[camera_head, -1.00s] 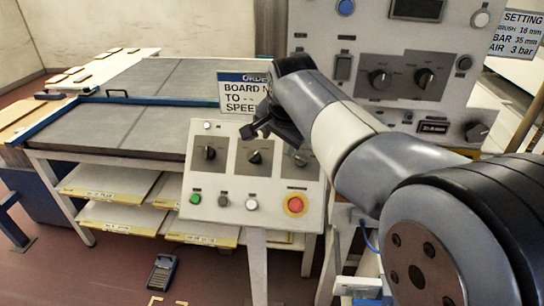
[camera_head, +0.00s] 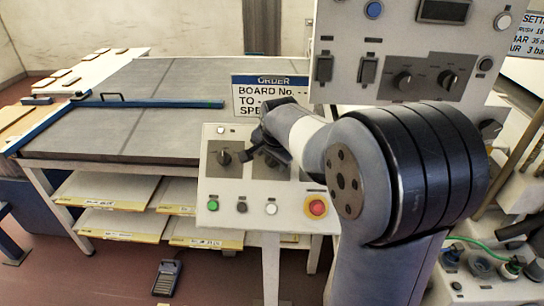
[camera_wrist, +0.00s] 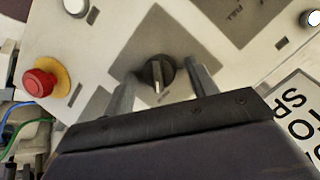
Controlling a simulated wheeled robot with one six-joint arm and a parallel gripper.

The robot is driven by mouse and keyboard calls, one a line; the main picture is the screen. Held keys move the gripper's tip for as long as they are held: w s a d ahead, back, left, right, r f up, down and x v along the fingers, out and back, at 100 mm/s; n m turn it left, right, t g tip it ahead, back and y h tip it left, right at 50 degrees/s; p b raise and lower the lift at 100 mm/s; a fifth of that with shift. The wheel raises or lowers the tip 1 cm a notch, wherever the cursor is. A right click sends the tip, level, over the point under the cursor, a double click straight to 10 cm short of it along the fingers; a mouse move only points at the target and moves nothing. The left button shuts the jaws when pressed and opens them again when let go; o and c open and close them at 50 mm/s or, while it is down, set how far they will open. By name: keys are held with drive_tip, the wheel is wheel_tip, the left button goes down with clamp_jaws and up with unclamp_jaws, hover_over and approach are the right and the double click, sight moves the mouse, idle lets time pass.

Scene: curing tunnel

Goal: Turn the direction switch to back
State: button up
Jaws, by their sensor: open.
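The grey switch panel (camera_head: 258,199) stands at the middle of the head view, with rotary switches on dark plates. The left black knob (camera_head: 224,157) is in plain view; my gripper and arm cover much of the others. My gripper (camera_head: 268,142) is in front of the panel's upper part. In the wrist view, a black rotary knob (camera_wrist: 156,72) lies between the open fingers of my gripper (camera_wrist: 160,74), with gaps on both sides. Its pale pointer mark faces towards my palm. I cannot read its label.
A red button (camera_wrist: 40,82) on a yellow ring is left of the knob in the wrist view. Green (camera_head: 212,205) and white (camera_head: 271,208) buttons line the panel's lower edge. The order sign (camera_head: 262,88) stands just behind the panel. A taller control cabinet (camera_head: 345,95) stands behind my arm.

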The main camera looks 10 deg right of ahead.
drive_tip(key=c, duration=1)
drive_tip(key=n+h, duration=0.1)
drive_tip(key=n, duration=0.3)
drive_tip(key=shift+w+a+g, duration=0.1)
drive_tip(key=shift+a+g, duration=0.05)
drive_tip(key=shift+g, duration=0.15)
drive_tip(key=n+h, duration=0.1)
drive_tip(key=n, duration=0.3)
drive_tip(key=shift+a, duration=0.15)
drive_tip(key=n+h+b, duration=0.1)
drive_tip(key=n, duration=0.3)
drive_tip(key=shift+a+f+h, duration=0.1)
drive_tip(key=shift+h, duration=0.3)
drive_tip(key=shift+a+n+h+b, duration=0.1)
drive_tip(key=shift+n+h+b, duration=0.4)
drive_tip(key=shift+n, duration=1.6)
